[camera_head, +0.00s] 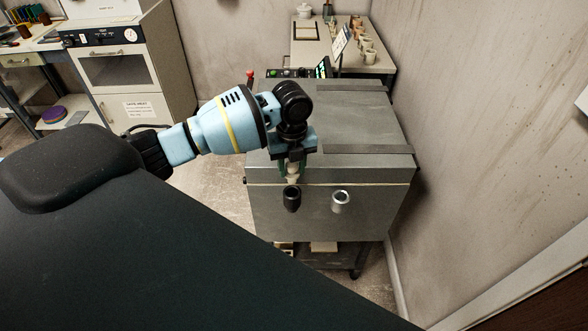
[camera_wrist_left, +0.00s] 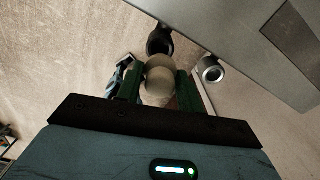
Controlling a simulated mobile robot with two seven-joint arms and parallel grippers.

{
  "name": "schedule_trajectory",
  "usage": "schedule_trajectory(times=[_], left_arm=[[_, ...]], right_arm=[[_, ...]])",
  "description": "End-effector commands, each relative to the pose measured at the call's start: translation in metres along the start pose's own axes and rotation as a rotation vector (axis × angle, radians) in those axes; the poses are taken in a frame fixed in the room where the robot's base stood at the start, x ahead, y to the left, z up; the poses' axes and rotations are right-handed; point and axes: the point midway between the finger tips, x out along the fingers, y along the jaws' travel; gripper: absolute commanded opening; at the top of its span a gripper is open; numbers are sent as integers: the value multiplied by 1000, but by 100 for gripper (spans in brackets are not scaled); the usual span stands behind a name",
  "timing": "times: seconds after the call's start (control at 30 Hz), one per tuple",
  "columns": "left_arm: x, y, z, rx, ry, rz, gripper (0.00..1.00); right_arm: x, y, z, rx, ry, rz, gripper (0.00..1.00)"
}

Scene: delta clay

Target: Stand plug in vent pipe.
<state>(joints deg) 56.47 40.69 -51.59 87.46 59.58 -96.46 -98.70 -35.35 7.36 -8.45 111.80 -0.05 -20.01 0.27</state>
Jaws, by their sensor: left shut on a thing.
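My left gripper (camera_head: 291,168) is shut on a cream-coloured plug (camera_head: 293,172), between its green fingers. In the left wrist view the rounded plug (camera_wrist_left: 158,84) sits between the fingers (camera_wrist_left: 158,88). A dark pipe (camera_head: 292,201) sticks out from the front of the grey metal box, directly below the plug. It also shows beyond the plug in the left wrist view (camera_wrist_left: 159,40). I cannot tell whether the plug's lower end touches or enters the dark pipe's mouth. A bright metal pipe (camera_head: 340,203) is to the right of it, and its mouth looks open. My right gripper is not in view.
The grey metal box (camera_head: 320,215) has flat strips on its top and stands close to the right wall. A table (camera_head: 375,62) with several small cups is behind it. A cream oven unit (camera_head: 125,65) stands at the back left. Floor shows left of the box.

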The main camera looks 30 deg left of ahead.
Motion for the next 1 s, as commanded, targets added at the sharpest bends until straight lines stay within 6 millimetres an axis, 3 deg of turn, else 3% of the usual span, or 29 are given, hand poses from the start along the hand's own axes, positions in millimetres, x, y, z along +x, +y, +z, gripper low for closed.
schedule_trajectory(times=[0.6, 1.0], left_arm=[[30, 1, -1, 2, 2, 2, 14], [29, 0, 0, 3, -2, -1, 14]], right_arm=[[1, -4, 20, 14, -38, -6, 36], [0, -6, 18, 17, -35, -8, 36]])
